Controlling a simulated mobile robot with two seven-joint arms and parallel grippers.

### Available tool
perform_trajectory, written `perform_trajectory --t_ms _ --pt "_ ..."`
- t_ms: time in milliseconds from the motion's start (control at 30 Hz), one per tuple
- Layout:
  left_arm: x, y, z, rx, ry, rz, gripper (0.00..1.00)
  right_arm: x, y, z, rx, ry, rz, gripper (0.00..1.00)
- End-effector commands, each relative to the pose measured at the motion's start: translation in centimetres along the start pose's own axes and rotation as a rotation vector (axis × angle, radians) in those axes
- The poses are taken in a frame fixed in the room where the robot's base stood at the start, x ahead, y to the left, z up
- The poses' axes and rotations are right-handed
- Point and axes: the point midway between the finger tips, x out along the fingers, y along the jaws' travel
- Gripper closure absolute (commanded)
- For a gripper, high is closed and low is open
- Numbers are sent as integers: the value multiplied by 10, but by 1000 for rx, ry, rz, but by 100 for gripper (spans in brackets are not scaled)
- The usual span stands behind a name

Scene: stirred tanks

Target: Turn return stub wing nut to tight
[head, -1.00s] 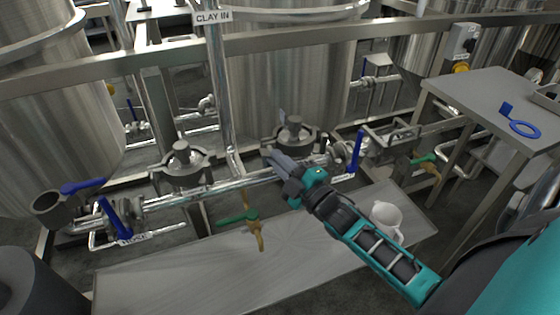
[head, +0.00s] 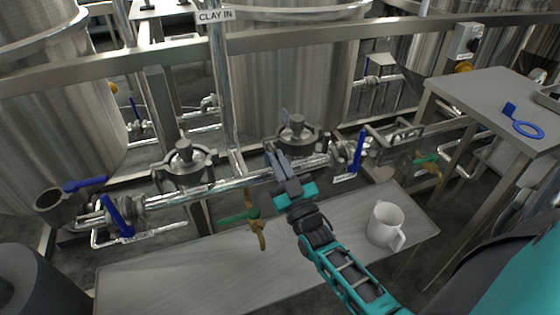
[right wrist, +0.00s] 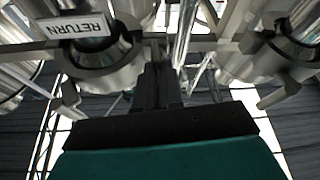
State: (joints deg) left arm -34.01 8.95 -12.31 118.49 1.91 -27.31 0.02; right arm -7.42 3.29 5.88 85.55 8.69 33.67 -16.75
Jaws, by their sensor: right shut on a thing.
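My right gripper (head: 272,151) reaches over the pipe run, with its fingertips just left of the right-hand round metal clamp housing (head: 312,139). Its fingers are together in the right wrist view (right wrist: 157,72), pointing up between metal fittings. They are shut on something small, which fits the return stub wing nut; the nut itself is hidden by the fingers. A white RETURN label (right wrist: 76,28) shows upside down beside a round pipe fitting (right wrist: 102,58) in the right wrist view. I cannot tell how tight the nut is. My left gripper is not in view.
A white mug (head: 383,226) stands on the grey bench (head: 180,272) close to my right forearm. Blue-handled valves (head: 358,150) and a green-and-brass valve (head: 254,213) stick out along the pipes. A grey table (head: 490,95) with a blue ring tool (head: 524,128) stands at right.

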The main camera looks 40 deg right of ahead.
Motion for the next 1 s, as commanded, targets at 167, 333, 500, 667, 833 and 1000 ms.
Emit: perform_trajectory --t_ms 167,333,500,667,833,1000 --pt "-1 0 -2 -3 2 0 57 2 -1 -1 90 2 38 100" --pt "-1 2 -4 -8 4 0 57 2 -1 -1 139 2 59 100" --pt "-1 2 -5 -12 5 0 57 2 -1 -1 162 2 68 100" --pt "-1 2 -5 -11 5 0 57 2 -1 -1 166 2 69 100" --pt "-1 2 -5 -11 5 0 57 2 -1 -1 165 3 69 100" --pt "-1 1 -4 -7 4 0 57 2 -1 -1 164 3 69 84"
